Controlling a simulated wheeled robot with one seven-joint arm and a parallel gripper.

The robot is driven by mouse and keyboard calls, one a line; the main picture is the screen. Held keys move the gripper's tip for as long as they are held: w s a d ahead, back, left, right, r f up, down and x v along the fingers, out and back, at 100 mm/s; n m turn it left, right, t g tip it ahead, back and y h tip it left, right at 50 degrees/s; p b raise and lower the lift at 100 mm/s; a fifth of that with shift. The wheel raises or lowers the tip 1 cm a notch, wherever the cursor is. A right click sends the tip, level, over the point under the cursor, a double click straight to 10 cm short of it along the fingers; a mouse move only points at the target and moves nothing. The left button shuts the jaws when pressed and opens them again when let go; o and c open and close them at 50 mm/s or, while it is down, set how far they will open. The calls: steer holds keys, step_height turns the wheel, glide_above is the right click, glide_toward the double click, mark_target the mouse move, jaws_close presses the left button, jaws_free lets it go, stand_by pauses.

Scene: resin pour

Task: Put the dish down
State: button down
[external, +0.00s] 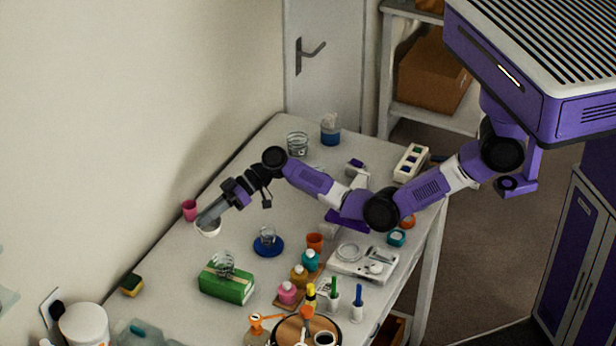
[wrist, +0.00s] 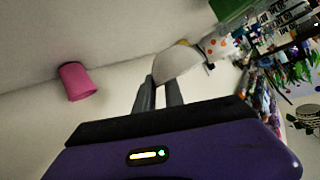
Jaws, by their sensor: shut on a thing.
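The dish (external: 209,231) is small, pale and bowl-like. It is at the tip of my gripper (external: 207,218), near the wall-side edge of the table. In the wrist view, the dish (wrist: 178,64) shows its cream-white curved side just beyond my two grey fingers (wrist: 160,85), which are closed on its near edge. The fingers hide part of the dish. I cannot tell whether its underside touches the table (external: 170,262).
A pink cup (external: 189,210) stands close by; it also shows in the wrist view (wrist: 75,81). A green box (external: 226,284) with glassware on top and a blue coaster (external: 268,248) with a glass are nearer the camera. Bare table lies between them and the dish.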

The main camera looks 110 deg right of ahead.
mark_target(210, 243)
steer(key=shift+f, duration=3.2)
steer(key=shift+f, duration=0.15)
steer(key=c, duration=1.4)
jaws_free()
steer(key=shift+s+d+r+p, duration=0.1)
steer(key=shift+s+r+p, duration=0.15)
steer(key=shift+r+p, duration=0.1)
steer(key=p+v, duration=0.6)
steer(key=v, duration=0.4)
steer(key=shift+s+d+r, duration=0.1)
steer(key=shift+s+r, duration=0.1)
steer(key=shift+s, duration=0.45)
